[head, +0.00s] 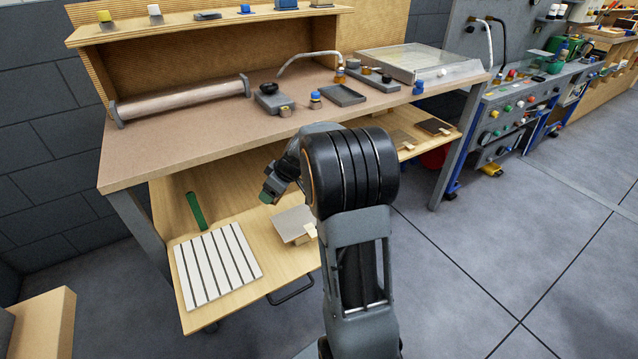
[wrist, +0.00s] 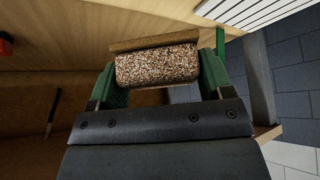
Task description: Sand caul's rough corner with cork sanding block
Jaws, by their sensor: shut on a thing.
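My gripper (wrist: 162,72) is shut on the cork sanding block (wrist: 157,66), a speckled brown block held between the two green fingers in the wrist view. A tan strip shows along the block's far edge; I cannot tell whether it belongs to the block. In the head view my gripper (head: 270,191) hangs above the lower wooden shelf, and the block is hidden there. A flat grey-brown board (head: 292,223), possibly the caul, lies on that shelf right of the gripper, with a small pale wood piece (head: 310,230) at its near corner. My arm partly covers that area. The rough corner cannot be made out.
A white slatted panel (head: 217,265) and a green strip (head: 196,211) lie on the lower shelf (head: 172,228). The workbench top (head: 190,135) overhangs it, with a roller, small tools and a clear-lidded tray. A metal bench leg (head: 140,232) stands at left.

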